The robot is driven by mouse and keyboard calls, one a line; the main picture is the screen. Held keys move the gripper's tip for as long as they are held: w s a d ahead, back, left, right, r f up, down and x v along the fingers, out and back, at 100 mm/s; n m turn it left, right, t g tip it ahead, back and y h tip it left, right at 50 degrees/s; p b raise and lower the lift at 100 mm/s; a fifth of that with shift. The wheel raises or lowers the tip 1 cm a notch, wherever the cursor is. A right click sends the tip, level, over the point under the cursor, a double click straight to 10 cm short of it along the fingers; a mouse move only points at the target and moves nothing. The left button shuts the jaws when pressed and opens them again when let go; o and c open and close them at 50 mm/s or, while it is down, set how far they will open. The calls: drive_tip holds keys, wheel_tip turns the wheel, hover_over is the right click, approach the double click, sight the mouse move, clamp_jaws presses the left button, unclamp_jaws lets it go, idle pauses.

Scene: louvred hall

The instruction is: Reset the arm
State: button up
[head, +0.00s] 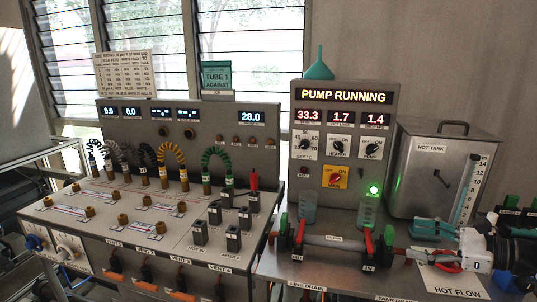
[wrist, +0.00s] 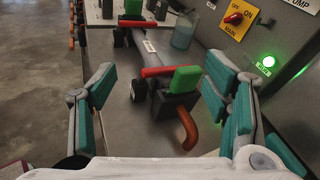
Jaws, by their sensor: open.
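My gripper (head: 420,229) is at the right of the head view, with its teal-padded fingers pointing left, in front of the hot tank. In the wrist view my gripper (wrist: 162,82) is open, its teal fingers spread wide at left and right. Nothing is held between them. Beyond and below the gap is a black valve body with a green block (wrist: 187,79), a red handle (wrist: 164,71) and a copper pipe end (wrist: 188,130). I cannot tell how far the fingers are from these parts.
The pump panel (head: 345,100) reads "PUMP RUNNING", with a lit green lamp (head: 374,190). The hot tank (head: 437,170) stands behind my gripper. A horizontal pipe (head: 335,241) with red-handled valves lies to its left. The tube bench (head: 150,225) fills the left.

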drive_tip(key=s+a+r+n+g+h, duration=0.1)
drive_tip(key=s+a+r+n+g, duration=0.1)
drive_tip(key=s+a+n+g, duration=0.3)
drive_tip(key=s+a+r+n+g+h+p, duration=0.1)
drive_tip(key=s+a+r+n, duration=0.15)
drive_tip(key=a, duration=0.35)
drive_tip(key=s+a+r+n+g+h, duration=0.1)
drive_tip(key=s+a+r+n+g, duration=0.1)
drive_tip(key=s+a+n, duration=0.3)
drive_tip(key=s+a+r+n+t+h, duration=0.1)
drive_tip(key=s+r+n+h, duration=0.2)
drive_tip(key=s, duration=0.4)
drive_tip(key=s+a+r+n+h+p, duration=0.1)
drive_tip(key=s+r+n+h, duration=0.2)
drive_tip(key=s+n+h, duration=0.2)
drive_tip(key=shift+s+n+t, duration=0.4)
drive_tip(key=shift+s+n, duration=0.85)
drive_tip(key=shift+n, duration=0.4)
drive_tip(key=shift+a, duration=0.1)
